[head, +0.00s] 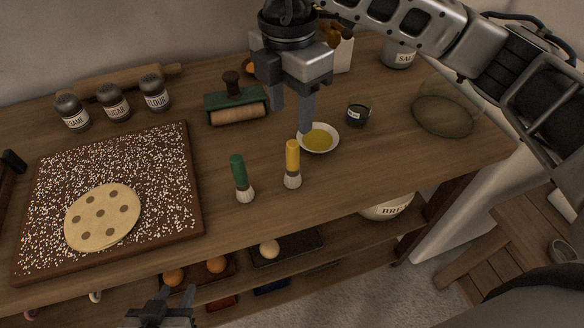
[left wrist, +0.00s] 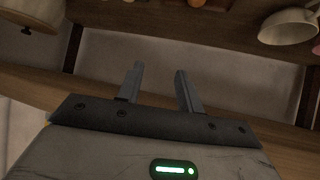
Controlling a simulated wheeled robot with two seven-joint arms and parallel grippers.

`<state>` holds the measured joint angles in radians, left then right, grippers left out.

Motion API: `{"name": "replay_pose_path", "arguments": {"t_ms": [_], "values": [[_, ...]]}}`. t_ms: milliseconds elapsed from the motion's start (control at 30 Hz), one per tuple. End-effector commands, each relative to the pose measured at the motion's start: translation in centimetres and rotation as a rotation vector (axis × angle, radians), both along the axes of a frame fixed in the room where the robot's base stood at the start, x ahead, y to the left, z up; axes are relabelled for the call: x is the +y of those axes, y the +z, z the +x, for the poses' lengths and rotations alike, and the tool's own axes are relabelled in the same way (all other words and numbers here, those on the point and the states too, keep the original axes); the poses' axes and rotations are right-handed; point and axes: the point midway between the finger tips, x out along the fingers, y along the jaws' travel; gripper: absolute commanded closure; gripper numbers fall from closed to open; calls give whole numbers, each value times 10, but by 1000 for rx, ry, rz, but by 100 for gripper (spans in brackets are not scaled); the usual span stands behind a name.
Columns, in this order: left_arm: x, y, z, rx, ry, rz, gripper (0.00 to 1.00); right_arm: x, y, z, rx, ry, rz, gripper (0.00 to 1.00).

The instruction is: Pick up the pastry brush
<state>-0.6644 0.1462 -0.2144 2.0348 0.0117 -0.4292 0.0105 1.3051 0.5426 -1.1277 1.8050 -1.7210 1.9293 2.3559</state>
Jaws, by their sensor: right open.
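Two pastry brushes stand upright, bristles down, on the wooden counter in the head view. One has a green handle (head: 238,168) and the other a yellow handle (head: 292,157). My right gripper (head: 291,118) points down behind and above the yellow-handled brush, beside a white dish of yellow liquid (head: 318,151). Its jaws are open and nothing shows between them. My left gripper (head: 174,292) is low at the front edge of the counter. The left wrist view shows its two fingers (left wrist: 160,78) apart and empty.
A sprinkle-covered board (head: 160,160) with a round dough piece (head: 102,217) fills the left side. A green-framed roller (head: 236,107), a small dark jar (head: 357,114) and a glass bowl (head: 442,117) stand farther back. A lower shelf (head: 330,245) holds trays.

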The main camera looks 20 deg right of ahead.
Motion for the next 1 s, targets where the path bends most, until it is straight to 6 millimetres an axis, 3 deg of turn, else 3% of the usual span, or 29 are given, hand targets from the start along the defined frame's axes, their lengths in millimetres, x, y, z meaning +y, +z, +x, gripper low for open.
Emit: {"name": "replay_pose_path", "arguments": {"t_ms": [233, 533, 800, 1000], "values": [[1, -1, -4, 12, 0, 5, 64, 0, -49, -2, 4, 2, 2, 51], [2, 4, -2, 8, 3, 6, 64, -1, -73, -2, 3, 4, 3, 51], [3, 12, 4, -6, 9, 8, 64, -4, -111, -2, 3, 4, 3, 51], [4, 7, 2, 5, 9, 11, 64, -3, -117, -1, 0, 5, 5, 51]]}}
